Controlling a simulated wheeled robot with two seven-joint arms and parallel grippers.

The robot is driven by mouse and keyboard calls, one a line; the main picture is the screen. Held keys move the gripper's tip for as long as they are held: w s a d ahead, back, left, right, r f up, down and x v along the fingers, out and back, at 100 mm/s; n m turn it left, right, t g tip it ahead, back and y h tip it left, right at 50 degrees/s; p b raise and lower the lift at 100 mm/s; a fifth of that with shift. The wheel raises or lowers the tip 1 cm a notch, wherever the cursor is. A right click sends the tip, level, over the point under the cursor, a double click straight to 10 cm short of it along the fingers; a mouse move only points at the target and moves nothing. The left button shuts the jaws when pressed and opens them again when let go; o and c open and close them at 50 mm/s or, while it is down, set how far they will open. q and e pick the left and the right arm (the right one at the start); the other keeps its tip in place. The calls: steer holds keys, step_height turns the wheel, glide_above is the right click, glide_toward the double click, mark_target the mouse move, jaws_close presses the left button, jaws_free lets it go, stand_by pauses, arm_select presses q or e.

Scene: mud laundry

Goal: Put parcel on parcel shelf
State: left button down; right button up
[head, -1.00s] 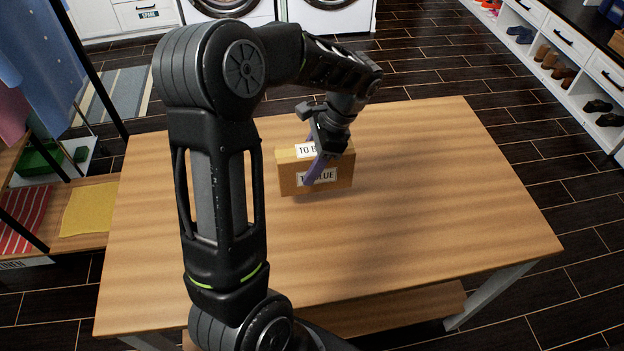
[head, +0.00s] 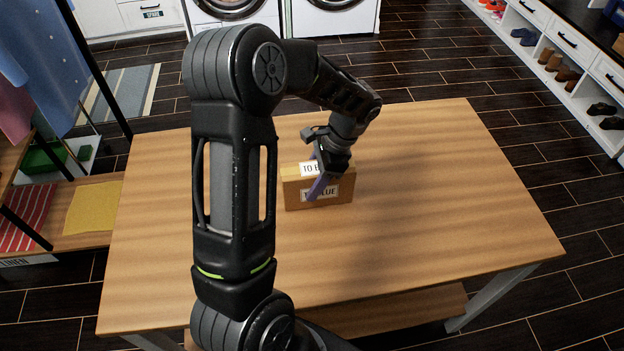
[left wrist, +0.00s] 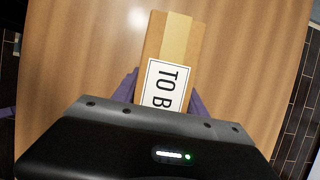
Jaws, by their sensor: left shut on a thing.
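The parcel (head: 291,197) is a brown cardboard box with white labels, one on top starting "TO B" and one on its front, partly covered, ending "LUE". It is upright at the middle of the wooden table; I cannot tell whether it touches the tabletop. My left gripper (head: 318,178) reaches it from above and is shut on it, with a purple finger across its front. In the left wrist view the parcel (left wrist: 160,42) lies between the two purple fingers (left wrist: 162,90). My right gripper is not in view. I see no shelf marked for parcels.
The wooden table (head: 440,200) is otherwise bare, with a lower board (head: 400,312) beneath. A rack with hanging clothes and a yellow cloth (head: 93,208) stands at left. White shoe shelving (head: 560,50) is at right, washing machines (head: 335,15) at the back. Dark floor lies between.

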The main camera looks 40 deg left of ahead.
arm_select(q)
steer(key=shift+f, duration=0.2)
steer(key=c, duration=0.6)
jaws_free()
steer(key=shift+r, duration=0.1)
steer(key=shift+r, duration=0.1)
steer(key=v, duration=0.9)
steer(key=shift+w+d+r+b, duration=0.1)
steer(key=shift+r+b, duration=0.2)
steer(key=shift+p+v, duration=0.8)
steer(key=shift+w+d+r+p, duration=0.1)
steer(key=shift+r+p, duration=0.3)
